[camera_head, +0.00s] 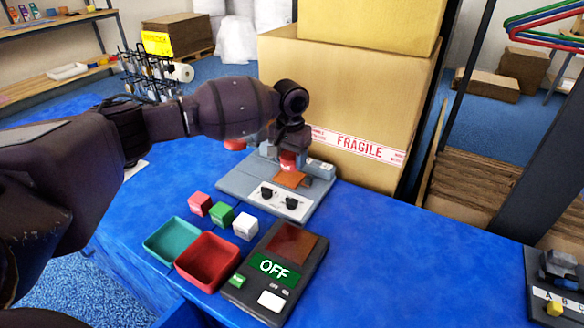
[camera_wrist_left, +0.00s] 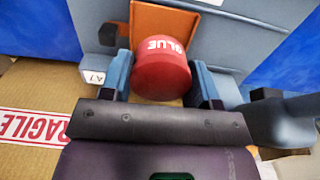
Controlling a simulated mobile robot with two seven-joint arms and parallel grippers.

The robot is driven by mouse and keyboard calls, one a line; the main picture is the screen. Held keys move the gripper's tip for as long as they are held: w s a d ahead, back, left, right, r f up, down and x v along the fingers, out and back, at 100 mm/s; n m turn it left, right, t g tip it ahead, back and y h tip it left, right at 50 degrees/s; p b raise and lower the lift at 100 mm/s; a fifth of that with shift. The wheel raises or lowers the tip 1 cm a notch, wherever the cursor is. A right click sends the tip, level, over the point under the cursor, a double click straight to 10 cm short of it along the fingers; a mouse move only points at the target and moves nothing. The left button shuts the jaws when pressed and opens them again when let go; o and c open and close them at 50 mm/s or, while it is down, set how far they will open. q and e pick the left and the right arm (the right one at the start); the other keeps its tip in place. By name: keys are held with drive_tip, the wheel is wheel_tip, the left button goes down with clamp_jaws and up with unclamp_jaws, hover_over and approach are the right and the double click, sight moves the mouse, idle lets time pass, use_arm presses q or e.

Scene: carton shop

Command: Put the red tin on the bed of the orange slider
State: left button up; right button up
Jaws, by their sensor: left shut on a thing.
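I cannot tell whether the tin touches the bed. My right gripper is not in view.
The slider is on a grey fixture (camera_head: 240,185) with two black knobs. A big carton (camera_head: 360,110) stands close behind. In front are red, green and white cubes (camera_head: 221,214), a teal tray (camera_head: 171,240), a red tray (camera_head: 207,262) and a panel reading OFF (camera_head: 274,268).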

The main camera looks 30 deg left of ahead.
sight(291, 167)
use_arm(q)
wheel_tip(291, 167, down, 3)
drive_tip(key=shift+r, duration=0.15)
drive_tip(key=shift+f+b, duration=0.3)
drive_tip(key=shift+f, duration=0.05)
drive_tip(key=shift+r, duration=0.15)
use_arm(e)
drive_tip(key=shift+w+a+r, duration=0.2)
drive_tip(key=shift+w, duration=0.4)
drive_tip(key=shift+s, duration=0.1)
use_arm(q)
drive_tip(key=o, duration=0.7)
drive_tip(key=shift+c, duration=0.2)
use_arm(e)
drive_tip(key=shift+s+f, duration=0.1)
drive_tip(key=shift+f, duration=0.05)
